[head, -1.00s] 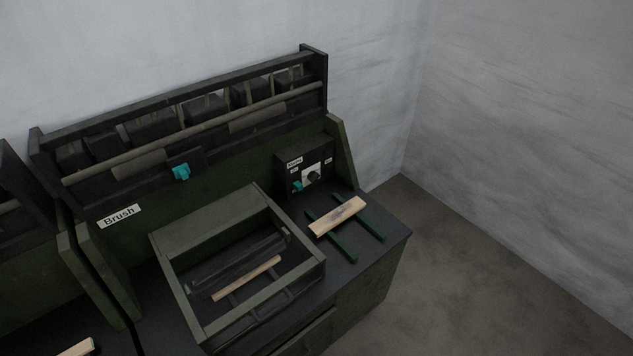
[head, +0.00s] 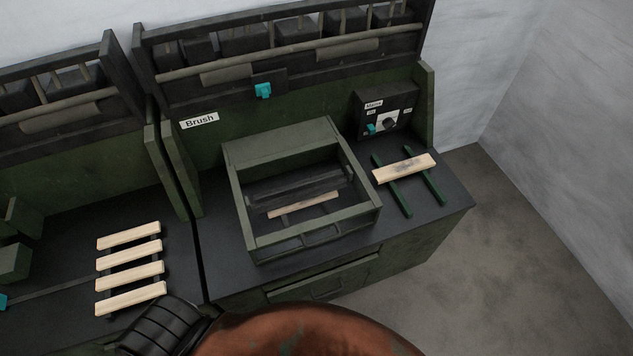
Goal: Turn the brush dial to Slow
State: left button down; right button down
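A dark control box (head: 385,112) stands at the back right of the bench marked Brush. Small white labels sit above and beside the dial, too small to read surely, so the dial's setting cannot be told. A green-grey open frame box (head: 248,205) stands in the middle of the bench with a wooden slat (head: 303,205) inside. Neither of my grippers shows; a black and orange-brown part fills the bottom edge.
A wooden slat (head: 404,167) lies across two green rails in front of the control box. Several pale slats (head: 131,269) lie on the left bench. A teal part (head: 263,90) sits on the rear rack. Floor at the right is clear.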

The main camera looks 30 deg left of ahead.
aim_at(389, 124)
jog(key=z, duration=0.15)
jog(key=k, duration=0.9)
jog(key=z, duration=1.5)
jog(key=i, duration=2)
jog(key=u, duration=0.4)
jog(key=i, duration=1.1)
jog(key=u, duration=1.7)
jog(key=i, duration=0.8)
jog(key=u, duration=0.75)
